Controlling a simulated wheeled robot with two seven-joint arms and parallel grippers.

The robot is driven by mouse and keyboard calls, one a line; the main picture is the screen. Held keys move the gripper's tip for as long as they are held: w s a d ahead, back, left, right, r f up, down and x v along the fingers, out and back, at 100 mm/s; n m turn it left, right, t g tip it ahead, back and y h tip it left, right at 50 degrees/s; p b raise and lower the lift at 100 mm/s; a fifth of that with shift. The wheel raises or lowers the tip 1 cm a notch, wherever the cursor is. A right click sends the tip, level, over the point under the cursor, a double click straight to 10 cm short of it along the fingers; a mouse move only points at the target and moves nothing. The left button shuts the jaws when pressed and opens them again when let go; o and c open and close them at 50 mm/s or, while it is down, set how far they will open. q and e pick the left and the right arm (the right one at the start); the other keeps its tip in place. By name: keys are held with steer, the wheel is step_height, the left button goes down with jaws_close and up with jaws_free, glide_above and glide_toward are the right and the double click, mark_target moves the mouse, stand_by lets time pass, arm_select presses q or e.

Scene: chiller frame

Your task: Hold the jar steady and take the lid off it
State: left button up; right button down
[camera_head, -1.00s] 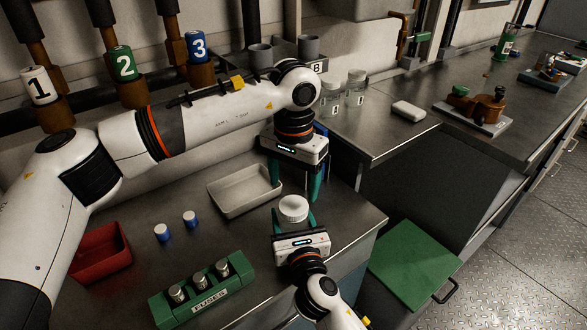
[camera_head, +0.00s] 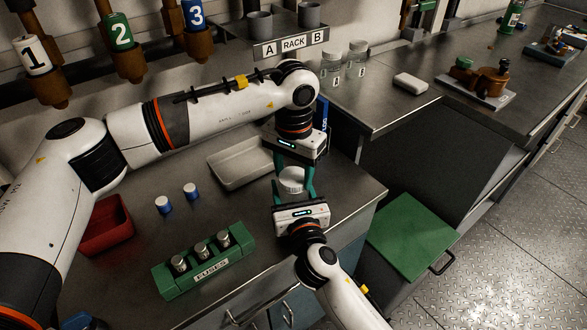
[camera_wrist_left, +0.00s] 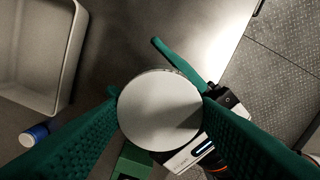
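The jar's round white lid (camera_head: 292,175) shows at the bench's front right corner, and from above in the left wrist view (camera_wrist_left: 160,110). My left gripper (camera_head: 293,184) points straight down over it. Its green fingers lie against opposite sides of the lid, so it is shut on the lid. My right gripper (camera_head: 293,196) reaches in from the front, low around the jar. One of its fingers (camera_wrist_left: 182,62) runs along the jar's side in the left wrist view. It looks shut on the jar, whose body is mostly hidden by the lid and the grippers.
A pale empty tray (camera_head: 240,180) lies just left of my left gripper. Two blue-and-white caps (camera_head: 164,205), a red bin (camera_head: 107,228) and a green fuse block (camera_head: 204,264) stand further left. Two clear jars (camera_head: 331,68) stand behind. The bench edge is close on the right.

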arm_select(q)
steer(key=n, duration=1)
steer(key=shift+n, duration=0.4)
steer(key=n, duration=0.8)
steer(key=shift+r, duration=0.1)
steer(key=n, duration=0.3)
steer(key=shift+n, duration=0.4)
steer(key=n, duration=1.1)
steer(key=shift+n, duration=0.4)
steer(key=n, duration=1.9)
steer(key=shift+r+n, duration=0.1)
steer(key=shift+n, duration=0.2)
